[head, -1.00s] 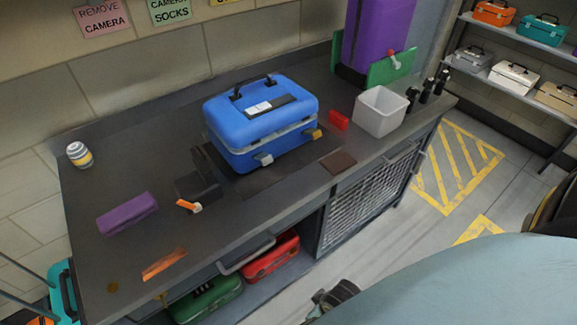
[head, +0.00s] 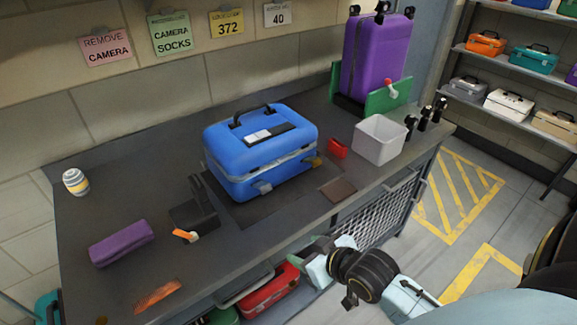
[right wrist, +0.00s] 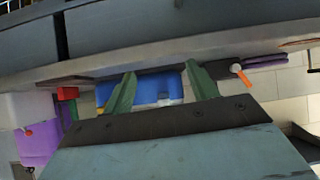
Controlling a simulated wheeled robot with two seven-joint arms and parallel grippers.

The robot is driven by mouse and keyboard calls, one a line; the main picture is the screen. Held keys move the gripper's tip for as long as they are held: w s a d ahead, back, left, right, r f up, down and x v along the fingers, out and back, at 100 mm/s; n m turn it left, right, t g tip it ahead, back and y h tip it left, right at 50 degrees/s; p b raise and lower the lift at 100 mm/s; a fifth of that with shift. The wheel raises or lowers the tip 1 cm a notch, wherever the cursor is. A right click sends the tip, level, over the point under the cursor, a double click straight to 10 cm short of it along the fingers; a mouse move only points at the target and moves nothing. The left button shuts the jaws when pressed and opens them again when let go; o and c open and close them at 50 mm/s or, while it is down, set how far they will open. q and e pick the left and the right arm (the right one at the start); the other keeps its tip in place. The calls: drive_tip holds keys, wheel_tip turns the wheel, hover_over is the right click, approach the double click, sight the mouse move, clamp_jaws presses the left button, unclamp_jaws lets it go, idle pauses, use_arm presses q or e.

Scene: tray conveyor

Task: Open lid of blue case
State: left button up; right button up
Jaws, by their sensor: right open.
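The blue case (head: 262,165) stands upright on a dark mat (head: 235,208) on the workbench. Its lid (head: 255,128) looks shut, with a black handle on top and latches on its front side. My right gripper (head: 305,262) is in front of the bench's front edge, below and apart from the case. In the right wrist view the two green fingers of my right gripper (right wrist: 160,92) are spread and empty, and the blue case (right wrist: 155,88) shows between them, partly hidden by the bench edge. My left gripper is not in view.
A purple pouch (head: 121,243), a striped can (head: 75,182) and a black stand with an orange piece (head: 185,235) are left of the case. A red box (head: 337,148), white bin (head: 380,140) and purple suitcase (head: 375,55) are right. Red and green cases sit below.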

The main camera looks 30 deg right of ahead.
drive_tip(key=w+d+r+t, duration=0.2)
drive_tip(key=w+d+t, duration=0.1)
drive_tip(key=w+d, duration=0.1)
drive_tip(key=m+t, duration=0.1)
drive_tip(key=t, duration=0.3)
approach(285, 160)
drive_tip(key=w, duration=0.2)
drive_tip(key=w+b, duration=0.1)
drive_tip(key=w, duration=0.5)
drive_tip(key=shift+w+a+f+b, duration=0.1)
drive_tip(key=shift+w+a+b, duration=0.05)
drive_tip(key=shift+a+b, duration=0.2)
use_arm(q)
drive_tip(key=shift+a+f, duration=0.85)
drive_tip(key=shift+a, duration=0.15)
use_arm(e)
clamp_jaws()
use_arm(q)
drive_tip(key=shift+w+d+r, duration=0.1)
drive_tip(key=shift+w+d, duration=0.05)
